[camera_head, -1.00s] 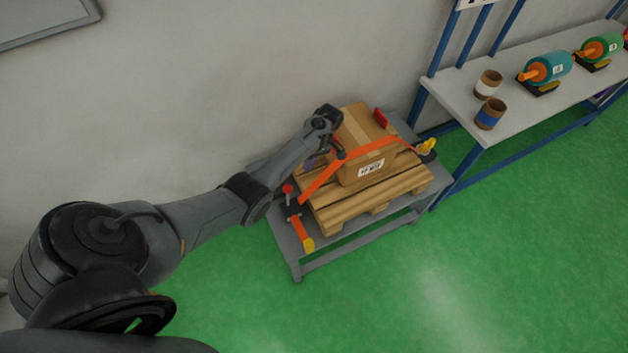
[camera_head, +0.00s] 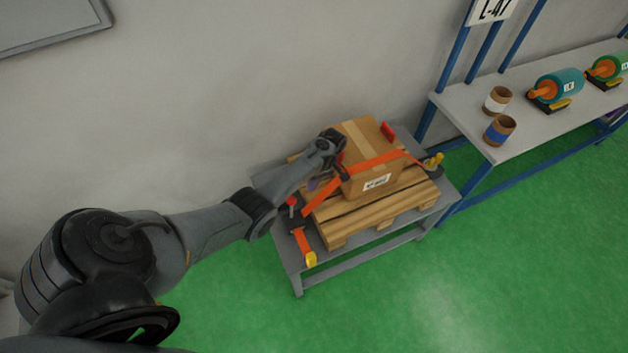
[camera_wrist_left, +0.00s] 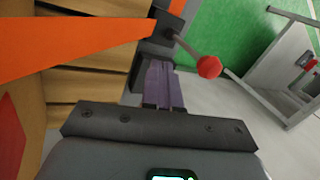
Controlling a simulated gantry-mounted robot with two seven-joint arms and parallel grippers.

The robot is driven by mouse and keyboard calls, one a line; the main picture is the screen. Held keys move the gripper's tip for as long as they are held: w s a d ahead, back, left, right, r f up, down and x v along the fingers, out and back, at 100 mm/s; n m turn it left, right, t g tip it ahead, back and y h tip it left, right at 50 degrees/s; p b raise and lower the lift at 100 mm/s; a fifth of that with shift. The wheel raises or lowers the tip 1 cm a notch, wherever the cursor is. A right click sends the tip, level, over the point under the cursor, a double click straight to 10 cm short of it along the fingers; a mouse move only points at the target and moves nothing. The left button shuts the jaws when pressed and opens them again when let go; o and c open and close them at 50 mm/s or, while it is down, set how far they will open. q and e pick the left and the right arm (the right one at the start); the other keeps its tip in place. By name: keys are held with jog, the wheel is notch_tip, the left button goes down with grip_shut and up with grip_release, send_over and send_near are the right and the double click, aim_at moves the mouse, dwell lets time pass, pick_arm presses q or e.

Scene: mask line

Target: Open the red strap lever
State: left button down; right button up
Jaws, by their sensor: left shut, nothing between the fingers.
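The red strap lever is a grey rod with a round red knob (camera_head: 292,201), standing at the left side of the pallet. In the left wrist view, its red knob (camera_wrist_left: 209,67) is right of and beyond my fingertips, with its rod running to a dark ratchet block (camera_wrist_left: 168,28). My left gripper (camera_head: 313,184) is over the pallet's left part, beside the carton, and its wrist partly covers that area. In the left wrist view, its purple fingers (camera_wrist_left: 163,84) are closed together, empty and apart from the knob. An orange strap (camera_head: 375,162) crosses the carton (camera_head: 358,143).
The carton stands on a wooden pallet (camera_head: 372,214) on a grey table (camera_head: 440,203). A shelf bench (camera_head: 530,125) with rolls and motors stands right. Green floor (camera_head: 400,310) is clear in front.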

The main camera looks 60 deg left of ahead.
pick_arm(q)
jog(key=s+f, duration=0.4)
jog(key=s, duration=0.2)
jog(key=shift+s+f, duration=0.15)
jog(key=shift+f, duration=0.25)
jog(key=shift+d, duration=0.1)
jog(key=shift+p, duration=0.4)
